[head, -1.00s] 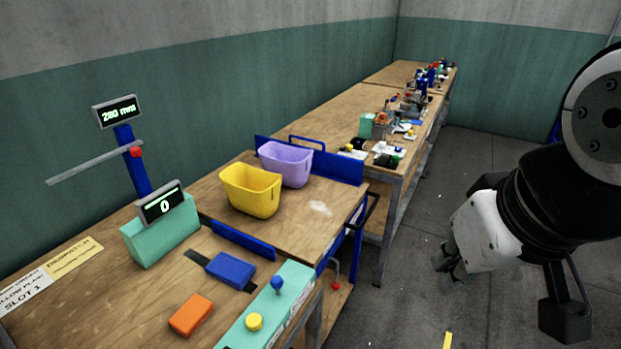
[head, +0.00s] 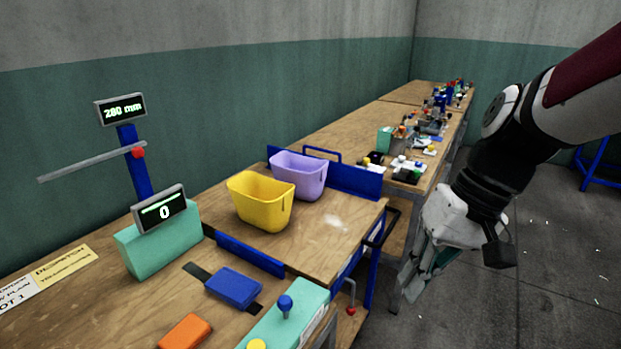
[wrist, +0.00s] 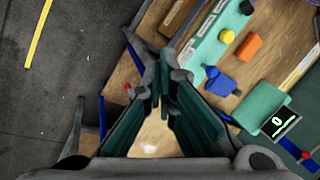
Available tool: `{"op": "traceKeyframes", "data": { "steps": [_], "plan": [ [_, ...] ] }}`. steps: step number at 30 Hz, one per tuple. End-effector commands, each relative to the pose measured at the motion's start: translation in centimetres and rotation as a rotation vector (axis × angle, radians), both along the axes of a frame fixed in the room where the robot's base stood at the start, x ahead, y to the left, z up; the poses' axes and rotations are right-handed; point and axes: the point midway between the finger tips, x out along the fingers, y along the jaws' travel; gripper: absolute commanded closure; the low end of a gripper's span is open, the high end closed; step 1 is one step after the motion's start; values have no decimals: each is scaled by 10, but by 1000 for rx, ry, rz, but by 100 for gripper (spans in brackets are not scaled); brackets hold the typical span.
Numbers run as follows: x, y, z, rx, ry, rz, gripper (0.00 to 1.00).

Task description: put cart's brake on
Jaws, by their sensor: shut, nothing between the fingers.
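The cart (head: 322,242) has a wooden top and blue rails and stands against the end of the near bench. A thin lever with a red knob (head: 351,310) hangs below the cart's near side, and I take it for the brake. The red knob also shows in the wrist view (wrist: 127,87), just left of the fingers. My gripper (head: 408,298) is shut and empty, pointing down to the right of the lever and apart from it in the head view. In the wrist view my gripper (wrist: 162,72) hides part of the cart.
A yellow bin (head: 262,203) and a purple bin (head: 298,178) stand on the cart. The near bench holds a teal control box (head: 288,318), a blue block (head: 233,287) and an orange block (head: 185,332). A cluttered long bench (head: 345,130) runs behind.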

Motion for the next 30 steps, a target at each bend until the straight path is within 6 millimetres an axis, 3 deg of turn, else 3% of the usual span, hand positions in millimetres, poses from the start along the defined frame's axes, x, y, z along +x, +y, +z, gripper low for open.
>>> {"op": "traceKeyframes", "data": {
  "steps": [1,8,14,24,30],
  "plan": [
    [19,-2,-25,56,37,-9,100],
    [85,-8,-98,332,104,-36,100],
    [141,-27,-167,588,87,-98,100],
    [221,-88,-301,993,-109,-295,100],
    [244,-125,-366,1137,-260,-422,100]
  ]
}}
